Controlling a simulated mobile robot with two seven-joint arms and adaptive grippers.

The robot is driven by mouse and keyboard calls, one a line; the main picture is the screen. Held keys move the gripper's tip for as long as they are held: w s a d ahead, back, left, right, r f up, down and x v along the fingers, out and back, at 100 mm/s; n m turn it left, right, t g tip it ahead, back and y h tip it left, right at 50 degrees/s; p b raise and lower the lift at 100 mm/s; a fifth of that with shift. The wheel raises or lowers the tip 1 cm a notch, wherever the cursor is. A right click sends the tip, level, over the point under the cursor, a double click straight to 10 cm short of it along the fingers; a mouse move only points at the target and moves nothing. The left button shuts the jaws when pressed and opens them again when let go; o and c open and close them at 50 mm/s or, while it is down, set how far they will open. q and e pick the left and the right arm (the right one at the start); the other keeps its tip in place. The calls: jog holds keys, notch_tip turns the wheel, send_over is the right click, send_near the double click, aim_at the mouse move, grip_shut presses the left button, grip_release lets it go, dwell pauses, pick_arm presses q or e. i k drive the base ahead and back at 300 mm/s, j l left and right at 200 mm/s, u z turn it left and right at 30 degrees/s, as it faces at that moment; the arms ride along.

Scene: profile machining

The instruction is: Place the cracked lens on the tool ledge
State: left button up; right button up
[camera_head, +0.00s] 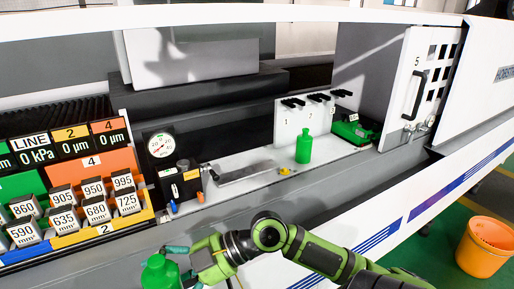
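I cannot make out a cracked lens in this view. The light ledge (240,159) inside the machine, which looks like the tool ledge, carries a green bottle (303,147) standing upright, a flat grey plate (244,173) and a small yellow piece (285,171). My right gripper (181,267) comes in from the lower right and points left, in front of the machine. Its fingers appear to be around another green bottle (159,273), which is cut off by the bottom edge of the view. The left gripper is not in view.
Numbered blocks (95,212) fill the rack at the left. A dial gauge (161,145) stands near a black and yellow box (181,186). Numbered holders (305,115) and a green tool (354,128) are at the back right. An orange bin (484,248) stands on the floor.

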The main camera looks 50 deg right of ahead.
aim_at(333, 149)
jog(key=l+z, duration=0.3)
jog(key=l, duration=0.55)
jog(key=i+l+z, duration=0.25)
jog(key=l, duration=0.55)
jog(key=k, duration=0.1)
